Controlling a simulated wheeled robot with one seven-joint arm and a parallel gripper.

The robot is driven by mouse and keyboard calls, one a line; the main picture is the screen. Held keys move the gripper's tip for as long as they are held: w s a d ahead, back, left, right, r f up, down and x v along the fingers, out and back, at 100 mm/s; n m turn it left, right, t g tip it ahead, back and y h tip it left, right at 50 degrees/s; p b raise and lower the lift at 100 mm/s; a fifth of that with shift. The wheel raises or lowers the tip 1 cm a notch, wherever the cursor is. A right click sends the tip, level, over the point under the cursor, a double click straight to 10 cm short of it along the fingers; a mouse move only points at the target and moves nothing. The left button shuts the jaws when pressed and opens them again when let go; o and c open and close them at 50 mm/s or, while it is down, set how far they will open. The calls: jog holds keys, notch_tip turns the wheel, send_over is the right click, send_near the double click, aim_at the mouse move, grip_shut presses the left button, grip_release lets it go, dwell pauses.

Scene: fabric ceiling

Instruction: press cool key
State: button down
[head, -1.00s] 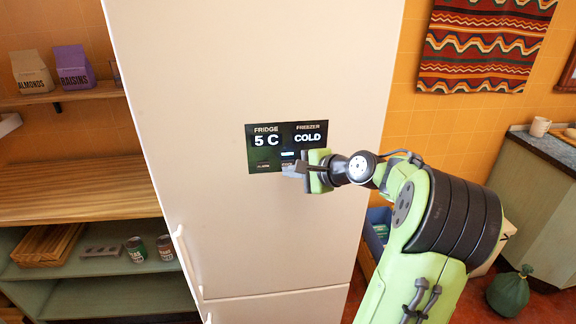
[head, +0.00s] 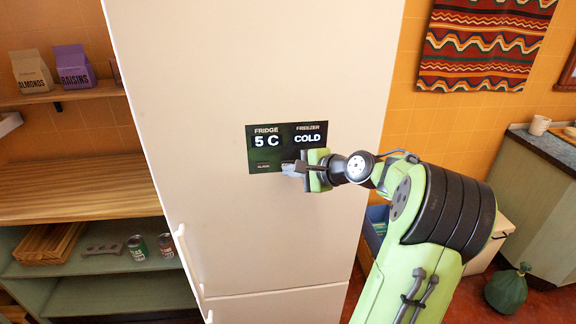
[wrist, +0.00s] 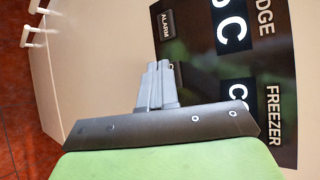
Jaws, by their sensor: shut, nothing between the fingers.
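The black control panel (head: 286,131) is on the cream fridge front, reading "FRIDGE 5 C" and "FREEZER COLD". Its ALARM key (head: 263,167) shows at the lower left, and this key also shows in the wrist view (wrist: 166,25). My gripper (head: 284,168) is shut and empty, its fingertips over the panel's lower middle, just right of the ALARM key. In the wrist view the fingertips (wrist: 158,64) point at the panel's lower edge. No key marked cool can be read; that part of the panel is behind the fingers. Whether the tips touch the panel I cannot tell.
The fridge door (head: 200,80) has a white handle (head: 187,258) at the lower left. Shelves with almond (head: 31,72) and raisin (head: 75,68) bags stand to the left. A counter (head: 545,200) and a green bag (head: 507,289) are at the right.

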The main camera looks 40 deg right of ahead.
jog(key=shift+s+a, duration=0.2)
jog(key=shift+s, duration=0.1)
jog(key=s+a, duration=0.1)
jog(key=s, duration=0.1)
jog(key=s+a, duration=0.2)
jog(key=s, duration=0.1)
jog(key=shift+a+b, duration=0.2)
jog(key=shift+b, duration=0.1)
dwell(0.3)
